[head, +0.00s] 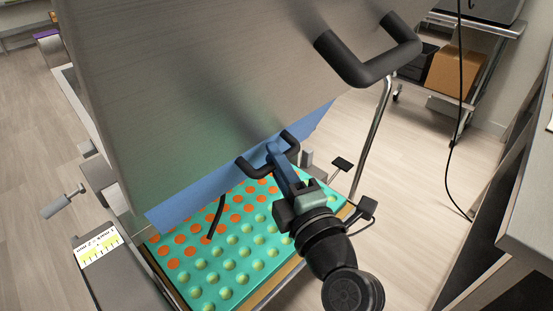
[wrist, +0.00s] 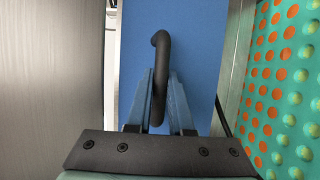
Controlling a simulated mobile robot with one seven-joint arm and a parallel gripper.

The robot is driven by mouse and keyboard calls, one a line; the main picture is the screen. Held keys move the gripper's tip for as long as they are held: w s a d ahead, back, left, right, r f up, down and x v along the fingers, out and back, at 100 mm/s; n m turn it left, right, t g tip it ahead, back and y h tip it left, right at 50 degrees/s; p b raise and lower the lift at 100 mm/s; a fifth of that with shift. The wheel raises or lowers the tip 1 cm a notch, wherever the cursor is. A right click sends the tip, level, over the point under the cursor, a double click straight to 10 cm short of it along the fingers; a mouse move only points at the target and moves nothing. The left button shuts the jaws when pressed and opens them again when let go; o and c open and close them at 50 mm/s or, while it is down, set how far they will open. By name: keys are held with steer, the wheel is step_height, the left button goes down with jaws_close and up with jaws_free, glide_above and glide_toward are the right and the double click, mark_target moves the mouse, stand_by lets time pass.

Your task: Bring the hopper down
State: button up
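The hopper (head: 190,85) is a large tilted grey metal body, raised above the gummy tray. A blue panel (head: 185,205) runs along its lower edge and also fills the middle of the wrist view (wrist: 205,35). A black lower handle (head: 248,168) sticks out from the hopper near this panel. My gripper (head: 274,152) is at this handle. In the wrist view the handle (wrist: 160,45) passes between my two blue fingers, which close in on both its sides. A larger black upper handle (head: 350,68) is higher on the hopper, free of my gripper.
Below the hopper lies a teal tray (head: 203,291) with rows of orange and green gummies. A scale label (head: 98,250) is on the machine's left side. A cart with a cardboard box (head: 456,72) stands at back right. A counter edge (head: 525,205) is at right; floor between is clear.

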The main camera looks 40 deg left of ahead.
jaws_close()
stand_by(1.1)
steer(key=shift+w, duration=0.15)
